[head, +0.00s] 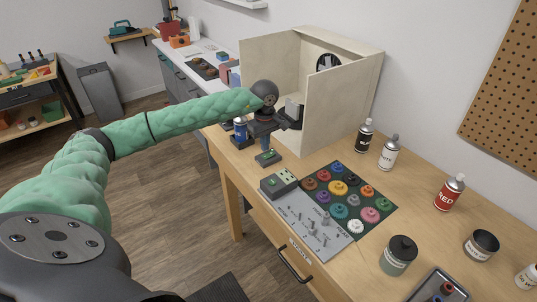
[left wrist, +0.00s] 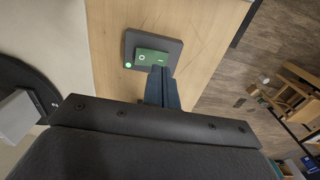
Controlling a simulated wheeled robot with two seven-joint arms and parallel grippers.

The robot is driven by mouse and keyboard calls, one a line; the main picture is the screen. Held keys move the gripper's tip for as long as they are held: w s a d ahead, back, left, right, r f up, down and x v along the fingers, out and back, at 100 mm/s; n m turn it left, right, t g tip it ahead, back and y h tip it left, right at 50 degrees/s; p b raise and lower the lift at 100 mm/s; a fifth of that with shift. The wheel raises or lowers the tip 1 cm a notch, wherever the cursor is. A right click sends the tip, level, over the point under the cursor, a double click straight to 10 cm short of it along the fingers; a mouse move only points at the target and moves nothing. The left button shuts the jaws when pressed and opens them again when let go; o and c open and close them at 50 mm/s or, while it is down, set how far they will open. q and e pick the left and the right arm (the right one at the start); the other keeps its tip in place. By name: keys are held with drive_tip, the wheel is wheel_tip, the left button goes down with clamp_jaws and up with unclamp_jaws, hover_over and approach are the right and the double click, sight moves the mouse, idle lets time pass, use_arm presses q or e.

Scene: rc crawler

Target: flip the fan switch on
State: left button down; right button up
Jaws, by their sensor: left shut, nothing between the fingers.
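The fan switch (head: 268,157) is a small dark box with a green rocker, near the table's left edge in front of the booth. In the left wrist view the switch box (left wrist: 170,46) fills the top middle. Its green rocker (left wrist: 150,57) bears a circle mark and a line mark, and a small green light (left wrist: 127,65) glows beside it. My left gripper (head: 263,146) is shut and empty, pointing down over the switch. Its fingertips (left wrist: 160,72) overlap the line-marked end of the rocker; I cannot tell whether they touch. My right gripper is out of view.
The open pale booth (head: 343,110) with a round fan (head: 328,62) stands behind the gripper. A grey box (head: 278,182) and a mat of colourful gears (head: 330,178) lie in front. Spray cans stand to the right.

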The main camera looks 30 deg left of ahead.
sight(265, 157)
use_arm(q)
drive_tip(key=shift+r, duration=2.05)
drive_tip(key=shift+s+f, duration=0.1)
